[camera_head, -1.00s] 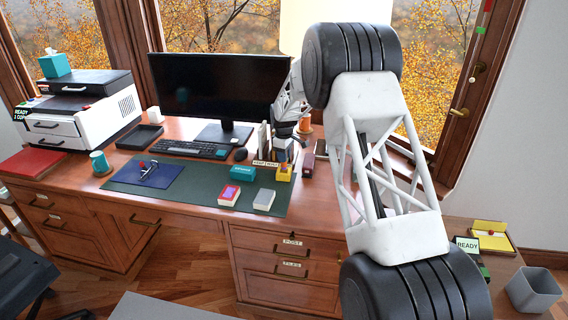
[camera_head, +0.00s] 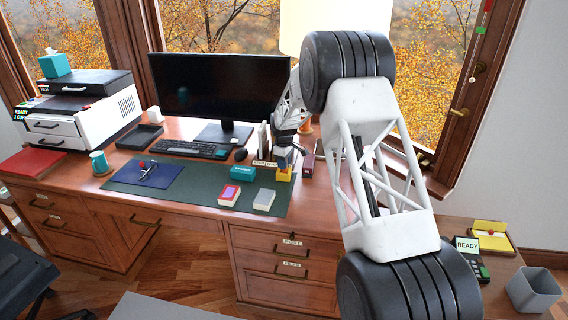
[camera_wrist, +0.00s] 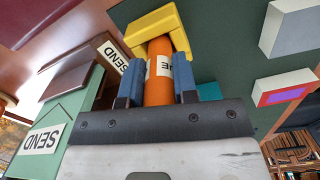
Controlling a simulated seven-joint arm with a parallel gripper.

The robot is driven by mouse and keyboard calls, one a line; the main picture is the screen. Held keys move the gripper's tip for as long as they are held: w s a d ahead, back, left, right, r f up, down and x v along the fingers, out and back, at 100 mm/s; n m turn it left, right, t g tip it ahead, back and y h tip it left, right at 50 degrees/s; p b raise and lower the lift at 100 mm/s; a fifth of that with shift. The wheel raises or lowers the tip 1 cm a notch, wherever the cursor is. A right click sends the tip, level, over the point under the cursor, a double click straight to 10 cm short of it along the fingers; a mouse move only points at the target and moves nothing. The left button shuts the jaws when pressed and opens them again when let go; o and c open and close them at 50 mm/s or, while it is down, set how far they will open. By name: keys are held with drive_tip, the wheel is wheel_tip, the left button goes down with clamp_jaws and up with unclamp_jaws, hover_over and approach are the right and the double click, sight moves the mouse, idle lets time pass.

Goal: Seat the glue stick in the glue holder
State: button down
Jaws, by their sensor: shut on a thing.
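The orange glue stick (camera_wrist: 158,88) with a white label is held between the two blue fingers of my gripper (camera_wrist: 157,82). In the head view my gripper (camera_head: 284,160) is above the right end of the green desk mat, right over the yellow glue holder (camera_head: 284,175). In the wrist view the glue holder (camera_wrist: 152,22) is an angular yellow block around the far end of the stick. The stick's tip is hidden there, so I cannot tell how deep it sits. The stick is hard to make out in the head view.
The monitor (camera_head: 218,95) is behind.

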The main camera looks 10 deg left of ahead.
drive_tip(key=shift+f, duration=0.1)
drive_tip(key=c, duration=0.9)
unclamp_jaws()
wheel_tip(320, 180, up, 12)
drive_tip(key=shift+r, duration=0.1)
idle(0.6)
